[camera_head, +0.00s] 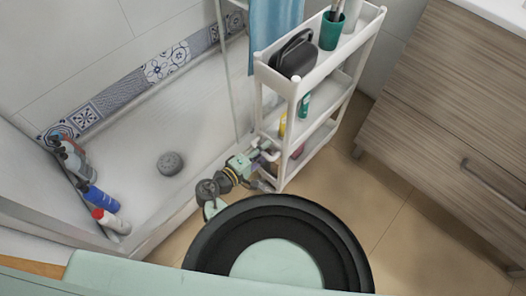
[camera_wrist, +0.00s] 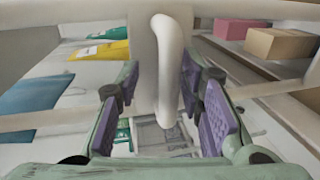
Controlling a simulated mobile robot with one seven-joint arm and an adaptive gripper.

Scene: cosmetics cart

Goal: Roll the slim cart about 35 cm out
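The slim white cart (camera_head: 274,82) stands upright at the top centre of the head view, between the shower tray and a wood-grain cabinet. Its white handle (camera_wrist: 165,75), a curved vertical bar on the near end, fills the middle of the wrist view. My gripper (camera_head: 266,160) is low at the near end of the cart. In the wrist view my gripper (camera_wrist: 160,85) has its two purple-padded fingers on either side of the handle, with a gap visible on the left. The right pad is close to the bar; contact there is unclear. The cart's wheels are hidden.
The cart carries a black case (camera_head: 296,54), a green cup (camera_head: 331,31) and bottles. Left is the shower tray (camera_head: 130,140) with bottles along its edge. The wood-grain cabinet (camera_head: 450,110) is close on the right. Tan floor (camera_head: 345,185) in front right is clear.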

